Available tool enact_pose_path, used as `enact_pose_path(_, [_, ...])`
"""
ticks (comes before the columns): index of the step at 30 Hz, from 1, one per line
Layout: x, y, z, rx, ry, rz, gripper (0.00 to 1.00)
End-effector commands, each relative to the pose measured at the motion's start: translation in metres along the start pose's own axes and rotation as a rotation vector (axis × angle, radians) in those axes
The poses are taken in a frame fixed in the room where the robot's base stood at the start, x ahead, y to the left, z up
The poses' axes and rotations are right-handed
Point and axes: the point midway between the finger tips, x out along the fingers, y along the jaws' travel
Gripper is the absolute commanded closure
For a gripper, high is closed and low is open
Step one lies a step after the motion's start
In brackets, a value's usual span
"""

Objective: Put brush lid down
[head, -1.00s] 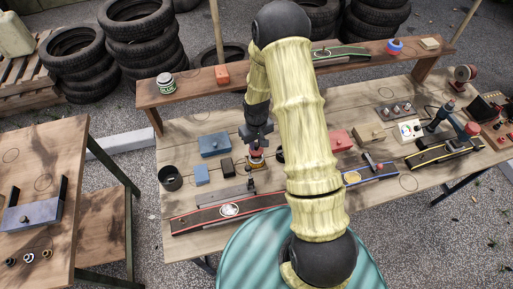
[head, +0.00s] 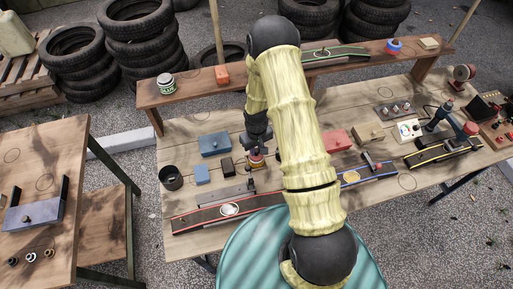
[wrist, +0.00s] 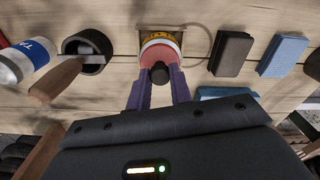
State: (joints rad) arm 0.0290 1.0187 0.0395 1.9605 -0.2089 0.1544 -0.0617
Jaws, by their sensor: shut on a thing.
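A round red lid with a black knob (wrist: 160,72) is between the purple fingers of my gripper (wrist: 158,88) in the wrist view. My gripper is shut on the knob. A yellow printed band shows at the lid's far edge; I cannot tell whether it belongs to the lid or to something under it. The lid is over a tan square patch on the bench, and any gap below it is hidden. In the head view the red lid (head: 257,164) shows just below my gripper (head: 257,150). A black cup (wrist: 92,66) with a wooden-handled tool stands beside it.
A white and blue can (wrist: 27,62) lies near the cup in the wrist view. A dark block (wrist: 231,53) and a blue block (wrist: 283,55) are on the other side. A blue box (head: 213,145) and a dark strip board (head: 200,217) are nearby on the bench.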

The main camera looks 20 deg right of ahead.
Motion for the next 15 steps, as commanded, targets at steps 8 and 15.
enact_pose_path(8, [0.0005, -0.0016, -0.0003, -0.003, -0.001, 0.0, 0.57])
enact_pose_path(15, [-0.0033, -0.0014, -0.0004, -0.003, 0.0, 0.0, 0.57])
